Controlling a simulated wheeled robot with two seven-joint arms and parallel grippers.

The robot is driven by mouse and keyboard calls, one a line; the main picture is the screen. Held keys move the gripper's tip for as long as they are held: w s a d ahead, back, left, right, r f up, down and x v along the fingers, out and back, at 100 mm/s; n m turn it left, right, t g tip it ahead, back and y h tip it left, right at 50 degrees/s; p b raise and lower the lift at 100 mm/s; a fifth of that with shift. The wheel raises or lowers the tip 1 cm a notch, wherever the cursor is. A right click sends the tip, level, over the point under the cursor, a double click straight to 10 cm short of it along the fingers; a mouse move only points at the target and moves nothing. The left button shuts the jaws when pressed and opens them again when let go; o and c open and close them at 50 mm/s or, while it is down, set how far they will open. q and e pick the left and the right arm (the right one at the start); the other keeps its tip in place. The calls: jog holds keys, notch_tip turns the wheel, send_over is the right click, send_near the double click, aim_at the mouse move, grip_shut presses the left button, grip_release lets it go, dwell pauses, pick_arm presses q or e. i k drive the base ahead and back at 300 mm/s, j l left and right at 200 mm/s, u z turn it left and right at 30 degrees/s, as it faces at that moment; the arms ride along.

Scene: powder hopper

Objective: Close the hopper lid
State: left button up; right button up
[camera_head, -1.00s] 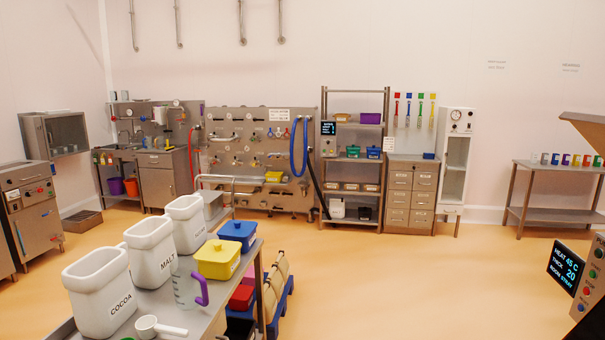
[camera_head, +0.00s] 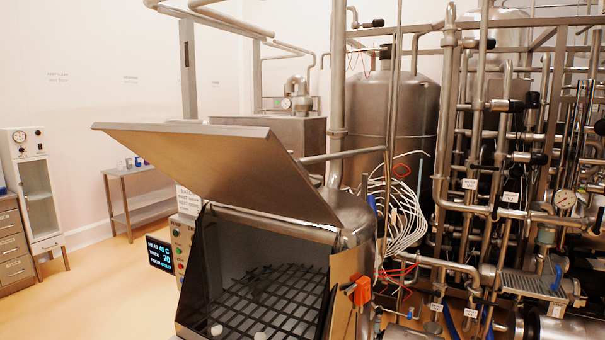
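The hopper (camera_head: 345,290) stands in the lower middle of the head view, its mouth facing me. Its flat metal lid (camera_head: 225,165) is raised and tilted, well clear of the mouth, with its edge reaching out to the upper left. Inside the mouth is a dark grid (camera_head: 265,305) with a few small white lumps on it. Neither of my grippers is in view.
A control box with a lit display (camera_head: 160,253) is at the hopper's left side. Dense pipework (camera_head: 500,150) and a tank (camera_head: 405,110) fill the right and back. White coiled cables hang right of the hopper. Open floor (camera_head: 110,290) lies to the left.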

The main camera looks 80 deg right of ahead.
aim_at(248, 168)
jog(key=l+z, duration=0.3)
jog(key=l, duration=0.25)
jog(key=l+z, duration=0.3)
jog(key=l, duration=0.25)
jog(key=i+l+z, duration=0.1)
jog(key=l+z, duration=0.15)
jog(key=l, duration=0.25)
jog(key=i+l+z, duration=0.15)
jog(key=l+z, duration=0.15)
jog(key=l, duration=0.45)
jog(key=i+l, duration=0.15)
jog(key=l, duration=0.1)
